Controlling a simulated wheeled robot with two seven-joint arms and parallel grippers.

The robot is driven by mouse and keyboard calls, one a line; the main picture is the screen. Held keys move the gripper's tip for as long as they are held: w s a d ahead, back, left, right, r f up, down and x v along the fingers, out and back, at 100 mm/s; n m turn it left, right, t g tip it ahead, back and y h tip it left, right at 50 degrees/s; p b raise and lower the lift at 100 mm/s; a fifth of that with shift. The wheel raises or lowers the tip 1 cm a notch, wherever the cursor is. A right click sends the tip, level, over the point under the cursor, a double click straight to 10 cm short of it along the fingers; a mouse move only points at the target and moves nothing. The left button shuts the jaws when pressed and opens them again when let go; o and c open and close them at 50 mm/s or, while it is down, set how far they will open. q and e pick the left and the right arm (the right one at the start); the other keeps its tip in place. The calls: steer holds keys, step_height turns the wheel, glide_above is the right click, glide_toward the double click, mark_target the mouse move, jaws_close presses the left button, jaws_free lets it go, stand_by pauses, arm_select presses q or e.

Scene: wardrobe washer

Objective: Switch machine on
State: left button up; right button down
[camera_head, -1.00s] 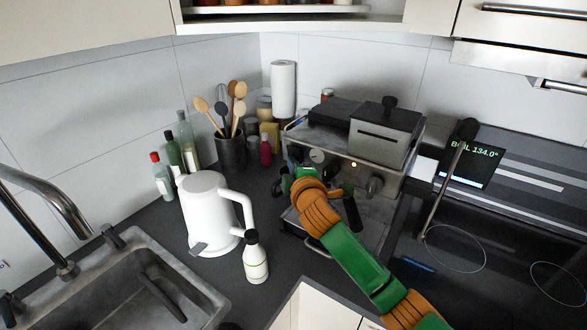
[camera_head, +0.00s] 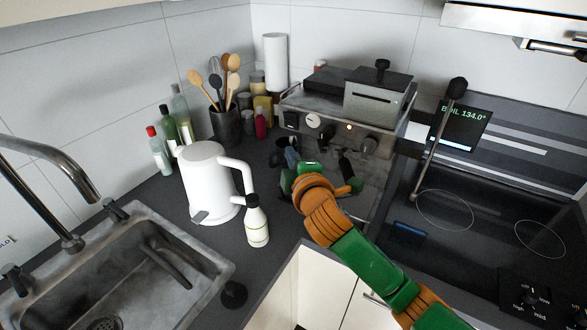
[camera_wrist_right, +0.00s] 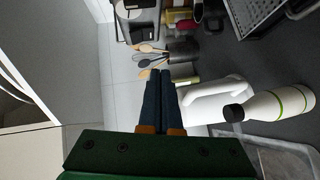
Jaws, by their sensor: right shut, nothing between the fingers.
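The metal espresso machine (camera_head: 335,112) stands at the back of the counter. Its front panel carries a round gauge (camera_head: 312,121), a small glowing light (camera_head: 349,127) and a dark knob (camera_head: 369,145). My right gripper (camera_head: 284,150) is in front of and below the panel's left part, its dark fingers partly hidden by my green and orange wrist. In the right wrist view the fingers (camera_wrist_right: 160,76) are shut together and empty, and part of the machine (camera_wrist_right: 140,20) shows beyond them. I cannot tell contact with the machine. My left gripper is out of view.
A white kettle (camera_head: 207,183) and a white bottle (camera_head: 256,222) stand left of my right arm. A utensil pot (camera_head: 226,127) and jars stand left of the machine. A sink (camera_head: 190,245) is at lower left and a hob (camera_head: 455,235) at right.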

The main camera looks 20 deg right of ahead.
steer(key=s+a+f+m+g+y, duration=0.2)
steer(key=s+f+m+g, duration=1.1)
steer(key=s+f, duration=1.65)
steer(key=s+f+b, duration=0.1)
steer(key=s+f, duration=0.1)
steer(key=f, duration=0.7)
steer(key=s+f+b, duration=0.2)
steer(key=f, duration=0.7)
steer(key=s+d+f+g+b, duration=0.1)
steer(key=s+d+f+g, duration=0.1)
steer(key=s+f, duration=0.8)
steer(key=shift+s+n, duration=0.3)
steer(key=shift+s, duration=0.2)
